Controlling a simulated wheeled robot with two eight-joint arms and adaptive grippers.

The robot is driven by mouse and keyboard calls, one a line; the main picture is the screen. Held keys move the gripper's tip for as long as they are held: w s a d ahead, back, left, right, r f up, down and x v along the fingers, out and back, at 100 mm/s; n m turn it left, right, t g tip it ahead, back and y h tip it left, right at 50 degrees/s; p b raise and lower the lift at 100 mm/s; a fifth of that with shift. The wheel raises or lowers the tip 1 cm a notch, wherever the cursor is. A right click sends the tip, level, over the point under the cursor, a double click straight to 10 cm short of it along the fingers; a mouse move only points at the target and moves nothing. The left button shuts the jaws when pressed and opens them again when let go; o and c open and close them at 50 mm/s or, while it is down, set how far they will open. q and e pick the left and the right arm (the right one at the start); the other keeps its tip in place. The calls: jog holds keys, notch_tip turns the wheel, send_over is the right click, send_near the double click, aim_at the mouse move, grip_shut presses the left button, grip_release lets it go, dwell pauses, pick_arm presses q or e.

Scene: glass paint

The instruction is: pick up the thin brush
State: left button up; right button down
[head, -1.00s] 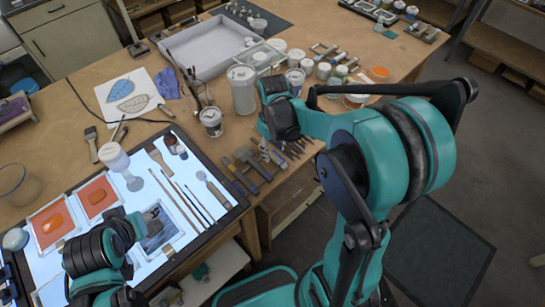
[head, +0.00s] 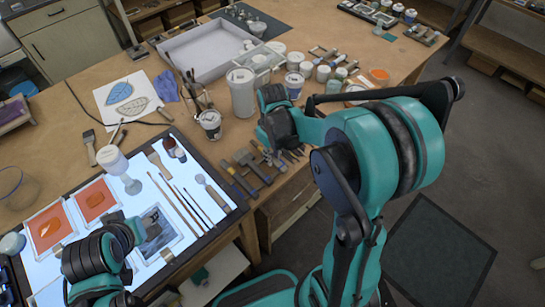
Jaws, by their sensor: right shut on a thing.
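Several slim brushes (head: 187,205) lie side by side on the lit panel (head: 223,211) at the left; which one is the thin brush is hard to tell. My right gripper (head: 277,140) is over the table's front edge, beyond and to the right of the panel, beside the row of hand tools. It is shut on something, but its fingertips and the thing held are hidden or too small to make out. My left gripper (head: 138,232) is low over the panel, near a dark picture pane (head: 160,232); its jaws cannot be made out.
A pot of upright brushes (head: 196,97), a labelled jar (head: 210,124) and a white canister (head: 242,92) stand behind the panel. Hand tools (head: 240,172) lie at the front edge. A goblet (head: 131,184) and orange glass panes (head: 95,200) are on the panel.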

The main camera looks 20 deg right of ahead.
aim_at(274, 159)
jog(key=r, duration=0.1)
jog(key=r+p, duration=0.1)
jog(key=r, duration=0.2)
jog(key=shift+s+d+r, duration=0.1)
jog(key=shift+s+r, duration=0.15)
jog(key=shift+r, duration=0.1)
jog(key=s+d+r+p, duration=0.3)
jog(key=s+r, duration=0.3)
jog(key=s, duration=0.4)
jog(key=shift+s+d, duration=0.2)
jog(key=shift+s, duration=0.15)
